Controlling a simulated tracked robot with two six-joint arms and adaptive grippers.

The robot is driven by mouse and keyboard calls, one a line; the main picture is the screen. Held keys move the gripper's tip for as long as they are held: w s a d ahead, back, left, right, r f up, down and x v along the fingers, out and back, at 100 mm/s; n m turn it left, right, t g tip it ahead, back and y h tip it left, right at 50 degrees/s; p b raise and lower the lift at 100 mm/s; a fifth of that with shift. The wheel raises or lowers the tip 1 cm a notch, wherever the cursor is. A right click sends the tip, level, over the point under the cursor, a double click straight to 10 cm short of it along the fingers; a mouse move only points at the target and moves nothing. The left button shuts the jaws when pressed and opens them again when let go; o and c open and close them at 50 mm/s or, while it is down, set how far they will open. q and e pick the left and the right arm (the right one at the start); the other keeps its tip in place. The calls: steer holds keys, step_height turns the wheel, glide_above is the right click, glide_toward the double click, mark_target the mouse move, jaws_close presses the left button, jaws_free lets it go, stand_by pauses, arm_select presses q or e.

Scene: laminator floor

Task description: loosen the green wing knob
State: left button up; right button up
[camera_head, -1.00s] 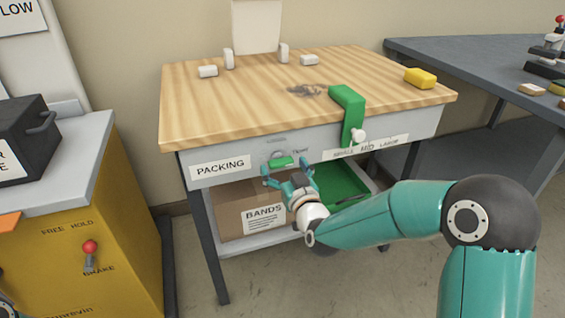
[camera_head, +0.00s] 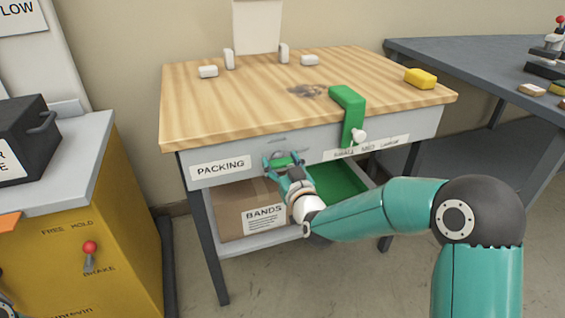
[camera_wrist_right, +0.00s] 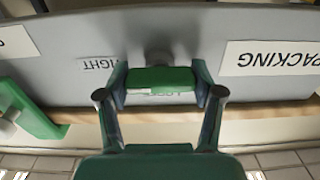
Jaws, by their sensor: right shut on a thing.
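The green wing knob (camera_wrist_right: 160,80) is on the grey front face of the packing bench, beside a small "TIGHT" marking. In the right wrist view my right gripper (camera_wrist_right: 161,92) has one finger at each end of the knob and is shut on it. In the head view my right gripper (camera_head: 283,164) is at the bench front, and the knob (camera_head: 282,160) shows partly between its fingers. A second marking behind the knob is mostly covered.
A green bracket with a white knob (camera_head: 350,112) clamps over the bench edge (camera_head: 300,141) to the right. Below, a shelf holds a "BANDS" box (camera_head: 265,217) and a green tray (camera_head: 345,182). A yellow cabinet (camera_head: 105,225) stands at left.

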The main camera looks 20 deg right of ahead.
steer(key=n+b, duration=0.2)
steer(key=n, duration=0.1)
steer(key=shift+f, duration=0.1)
steer(key=n+b, duration=0.1)
steer(key=n, duration=0.3)
steer(key=shift+a+n+b, duration=0.15)
steer(key=shift+n+b, duration=0.2)
steer(key=shift+n, duration=0.05)
steer(key=n, duration=0.4)
steer(key=shift+a+n, duration=0.1)
steer(key=shift+n, duration=0.3)
steer(key=n, duration=0.5)
steer(key=shift+a+f, duration=0.1)
steer(key=shift+f, duration=0.1)
steer(key=shift+n, duration=0.3)
steer(key=o, duration=1.2)
steer(key=shift+c, duration=0.2)
steer(key=shift+s+r, duration=0.1)
